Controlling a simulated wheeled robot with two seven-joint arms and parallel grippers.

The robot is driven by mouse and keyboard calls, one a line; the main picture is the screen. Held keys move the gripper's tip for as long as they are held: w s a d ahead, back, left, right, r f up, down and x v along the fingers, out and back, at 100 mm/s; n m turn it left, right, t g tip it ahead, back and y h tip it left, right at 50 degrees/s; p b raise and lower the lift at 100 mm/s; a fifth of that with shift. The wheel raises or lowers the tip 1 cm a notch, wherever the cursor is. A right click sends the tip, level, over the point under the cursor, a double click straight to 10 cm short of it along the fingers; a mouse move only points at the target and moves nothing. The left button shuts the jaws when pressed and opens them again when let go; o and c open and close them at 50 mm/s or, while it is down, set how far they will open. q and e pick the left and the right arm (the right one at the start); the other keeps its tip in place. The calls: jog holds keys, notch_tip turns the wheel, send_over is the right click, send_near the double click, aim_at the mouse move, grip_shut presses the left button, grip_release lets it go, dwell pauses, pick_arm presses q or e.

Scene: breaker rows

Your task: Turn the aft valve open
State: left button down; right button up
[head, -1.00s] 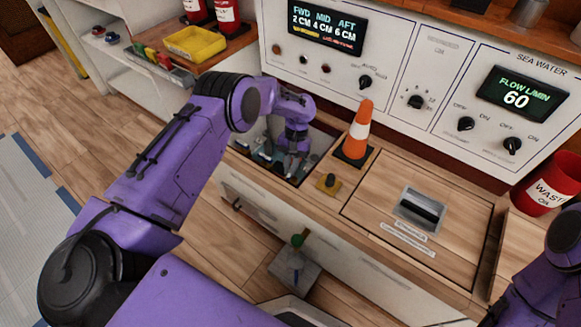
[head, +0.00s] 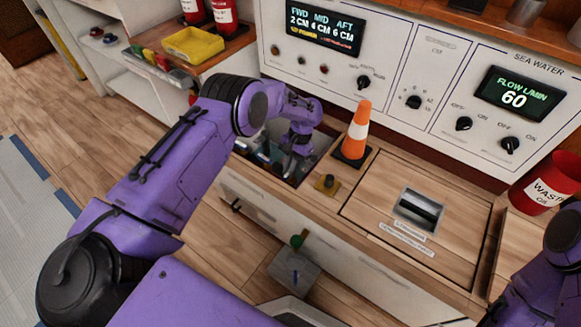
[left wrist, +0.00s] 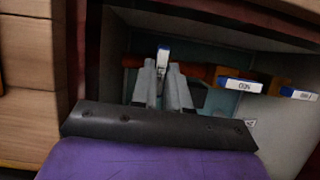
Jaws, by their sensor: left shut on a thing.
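An open recess (head: 322,143) in the wooden counter holds several valve handles with blue-and-white grips. My left gripper (head: 288,172) reaches down into it. In the left wrist view its fingers (left wrist: 166,68) are closed on the leftmost valve handle (left wrist: 163,54). Two more handles show to its right, a middle handle (left wrist: 241,86) and a right handle (left wrist: 299,94). I cannot tell from the labels which one is aft. The panel display (head: 325,28) lists FWD, MID and AFT in cm. My right gripper is out of view.
An orange cone (head: 356,132) stands beside the recess on the right. A small yellow base with a dark knob (head: 327,184) is at its front right. A counter hatch (head: 455,205) lies further right. A red waste bin (head: 545,185) is at the far right.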

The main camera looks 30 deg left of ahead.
pick_arm(q)
jog(key=shift+w, duration=0.1)
jog(key=c, duration=1.1)
grip_release()
jog(key=shift+r, duration=0.1)
jog(key=p+v, duration=0.1)
jog(key=v, duration=0.9)
jog(key=shift+w+d+r, duration=0.1)
jog(key=shift+r, duration=0.05)
jog(key=shift+p, duration=0.3)
